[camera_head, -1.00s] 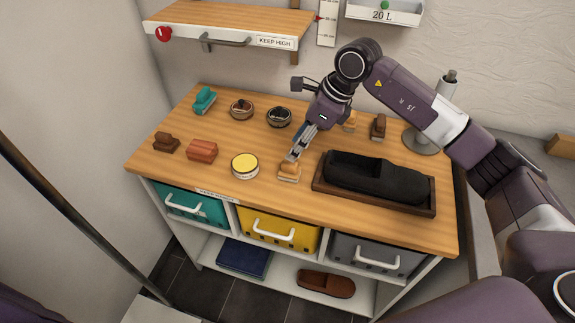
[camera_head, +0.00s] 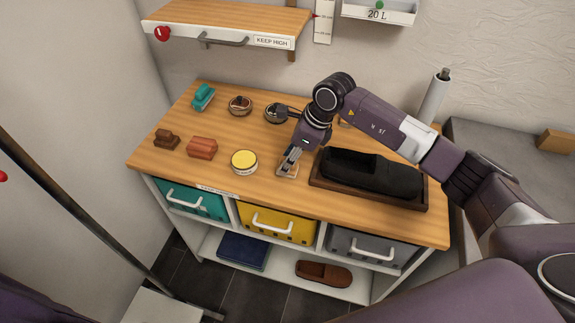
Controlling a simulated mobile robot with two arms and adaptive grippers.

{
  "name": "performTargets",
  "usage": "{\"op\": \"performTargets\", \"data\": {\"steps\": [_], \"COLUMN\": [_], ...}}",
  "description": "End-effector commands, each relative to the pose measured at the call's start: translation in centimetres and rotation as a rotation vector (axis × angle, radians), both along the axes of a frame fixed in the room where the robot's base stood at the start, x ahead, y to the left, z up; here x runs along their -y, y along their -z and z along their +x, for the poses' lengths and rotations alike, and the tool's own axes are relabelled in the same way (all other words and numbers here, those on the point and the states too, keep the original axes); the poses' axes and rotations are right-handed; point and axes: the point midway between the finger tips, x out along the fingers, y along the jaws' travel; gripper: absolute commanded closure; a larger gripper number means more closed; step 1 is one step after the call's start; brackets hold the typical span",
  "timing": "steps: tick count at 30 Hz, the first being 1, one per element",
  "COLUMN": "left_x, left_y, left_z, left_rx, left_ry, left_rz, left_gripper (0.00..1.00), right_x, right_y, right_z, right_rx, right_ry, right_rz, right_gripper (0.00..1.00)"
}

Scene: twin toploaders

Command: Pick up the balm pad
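A small tan block with a pale base (camera_head: 286,174), which looks like the balm pad, sits near the front middle of the wooden bench top, between the yellow tin and the black shoe's tray. My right gripper (camera_head: 289,163) points down right over it, its fingertips at the block and hiding most of it. I cannot tell whether the fingers press on it. The block appears to rest on the bench. My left gripper is not in view.
The yellow-topped tin (camera_head: 244,161) stands just left of the gripper. A red-brown block (camera_head: 202,147), a brown brush (camera_head: 166,138) and a teal brush (camera_head: 203,97) are further left.

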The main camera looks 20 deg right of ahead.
Motion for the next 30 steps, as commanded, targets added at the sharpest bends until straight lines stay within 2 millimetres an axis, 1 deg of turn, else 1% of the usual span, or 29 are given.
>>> {"op": "performTargets", "data": {"steps": [1,6,7,14,17,20,23,26,29,30], "left_x": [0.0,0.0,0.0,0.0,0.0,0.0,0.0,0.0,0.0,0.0], "left_y": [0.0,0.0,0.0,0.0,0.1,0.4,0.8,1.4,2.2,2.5], "left_z": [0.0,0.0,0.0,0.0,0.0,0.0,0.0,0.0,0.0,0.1], "left_rx": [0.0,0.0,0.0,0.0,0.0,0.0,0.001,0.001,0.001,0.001], "left_ry": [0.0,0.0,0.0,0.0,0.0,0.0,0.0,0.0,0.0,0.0], "left_rz": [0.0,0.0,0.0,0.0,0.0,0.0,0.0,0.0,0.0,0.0], "left_gripper": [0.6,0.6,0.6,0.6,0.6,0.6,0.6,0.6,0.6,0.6], "right_x": [0.0,0.0,0.0,0.0,0.0,0.0,0.0,0.0,0.0,0.0], "right_y": [0.0,-0.1,-0.1,-0.2,-0.5,-1.4,-2.8,-4.9,-7.7,-9.0], "right_z": [0.0,0.0,0.0,0.0,0.1,0.2,0.2,0.2,0.2,0.2], "right_rx": [0.0,0.0,0.001,0.001,0.003,0.005,0.006,0.008,0.01,0.011], "right_ry": [0.0,0.0,0.0,0.0,0.0,-0.001,0.0,0.0,-0.001,-0.001], "right_rz": [0.0,0.0,0.0,0.0,0.0,0.001,0.002,0.001,0.001,0.0], "right_gripper": [0.72,0.91,0.93,0.93,0.93,0.93,0.93,0.93,0.93,0.93]}}
